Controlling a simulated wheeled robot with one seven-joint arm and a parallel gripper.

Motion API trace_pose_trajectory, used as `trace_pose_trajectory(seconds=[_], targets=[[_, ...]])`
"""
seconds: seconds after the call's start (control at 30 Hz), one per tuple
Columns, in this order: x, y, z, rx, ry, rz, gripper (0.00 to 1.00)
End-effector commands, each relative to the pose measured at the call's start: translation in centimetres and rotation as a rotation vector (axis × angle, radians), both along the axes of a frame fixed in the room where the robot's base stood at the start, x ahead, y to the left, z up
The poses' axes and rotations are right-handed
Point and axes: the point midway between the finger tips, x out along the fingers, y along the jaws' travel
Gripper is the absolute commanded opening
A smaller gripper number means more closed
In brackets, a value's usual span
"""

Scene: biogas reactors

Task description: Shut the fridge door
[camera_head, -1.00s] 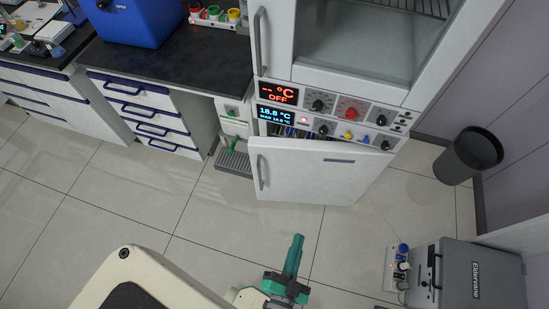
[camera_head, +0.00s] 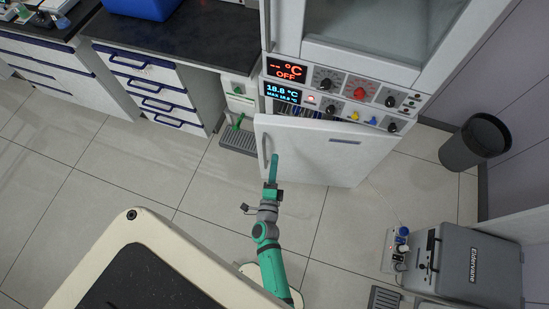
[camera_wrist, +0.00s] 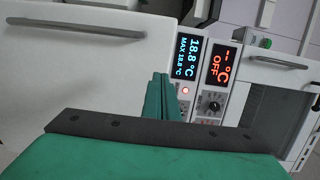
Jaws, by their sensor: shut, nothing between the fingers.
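The fridge door (camera_head: 318,148) is the white lower door of the tall white unit. It stands ajar, with a dark gap along its top left, and has a grey vertical handle (camera_head: 266,148) near its left edge. My green gripper (camera_head: 273,167) is shut and empty, in front of the door's left part near the handle. I cannot tell whether it touches the door. In the wrist view the closed green fingers (camera_wrist: 161,98) point toward the door (camera_wrist: 85,75) and the panel, and the door's handle (camera_wrist: 75,29) shows at upper left.
A control panel (camera_head: 340,98) with displays and knobs sits above the door. A drawer cabinet (camera_head: 150,90) stands left, a black bin (camera_head: 475,142) right, and a grey box unit (camera_head: 465,268) at lower right. The floor before the door is mostly clear.

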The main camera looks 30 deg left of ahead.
Motion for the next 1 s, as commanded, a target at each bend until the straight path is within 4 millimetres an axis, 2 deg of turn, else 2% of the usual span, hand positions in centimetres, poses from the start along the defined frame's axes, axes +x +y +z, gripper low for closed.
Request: trace_pose_trajectory(seconds=[0.3, 0.5, 0.7, 1.0], targets=[[5.4, 2.8, 0.1, -0.001, -0.004, 0.002, 0.00], [8.2, 4.2, 0.1, -0.001, -0.002, 0.003, 0.00], [9.5, 4.7, 0.0, -0.002, -0.001, 0.002, 0.00], [9.9, 4.8, 0.0, -0.002, -0.001, 0.001, 0.00]])
